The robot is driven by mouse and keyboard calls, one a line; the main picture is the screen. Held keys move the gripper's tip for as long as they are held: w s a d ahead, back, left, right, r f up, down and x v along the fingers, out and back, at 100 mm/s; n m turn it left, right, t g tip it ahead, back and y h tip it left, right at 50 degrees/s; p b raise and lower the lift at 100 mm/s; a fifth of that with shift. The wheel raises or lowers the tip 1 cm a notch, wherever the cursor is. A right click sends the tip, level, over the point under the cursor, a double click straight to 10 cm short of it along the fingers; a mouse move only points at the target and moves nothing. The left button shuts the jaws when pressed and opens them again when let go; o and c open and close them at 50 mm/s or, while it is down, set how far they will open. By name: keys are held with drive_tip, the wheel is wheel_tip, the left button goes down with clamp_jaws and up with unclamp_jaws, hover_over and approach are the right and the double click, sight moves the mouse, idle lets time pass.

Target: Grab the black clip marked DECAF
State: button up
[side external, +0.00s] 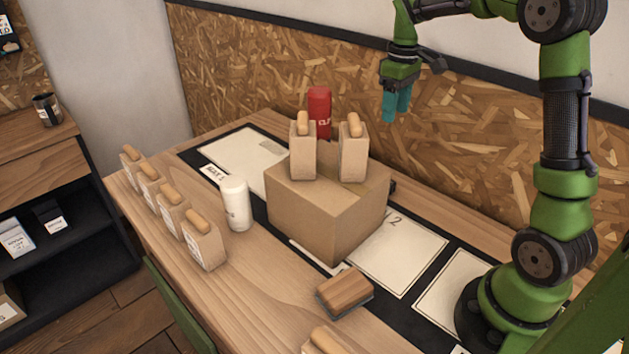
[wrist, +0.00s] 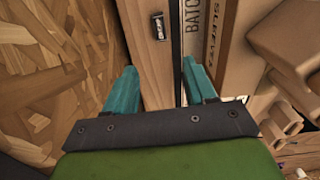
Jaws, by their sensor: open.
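A small black clip-like piece (wrist: 159,26) with a pale label lies on the bare wood of the table in the wrist view; I cannot read its lettering. It is ahead of my gripper (wrist: 159,68), roughly in line with the gap between the two teal fingers. The fingers are apart with nothing between them. In the side view my gripper (side external: 396,115) hangs in the air behind and above the cardboard box. A small dark thing (side external: 392,187) shows just past the box's right edge there; it may be the same clip, mostly hidden by the box.
The cardboard box (side external: 312,215) carries two kraft bags (side external: 303,155). A red canister (side external: 319,108) stands behind it, a white canister (side external: 237,205) left of it. Several bags (side external: 203,242) line the left edge. The chipboard wall (side external: 250,70) is close behind.

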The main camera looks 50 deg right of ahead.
wheel_tip(320, 180, down, 21)
drive_tip(key=shift+w+r, duration=0.1)
drive_tip(key=shift+r, duration=0.05)
clamp_jaws()
idle(0.7)
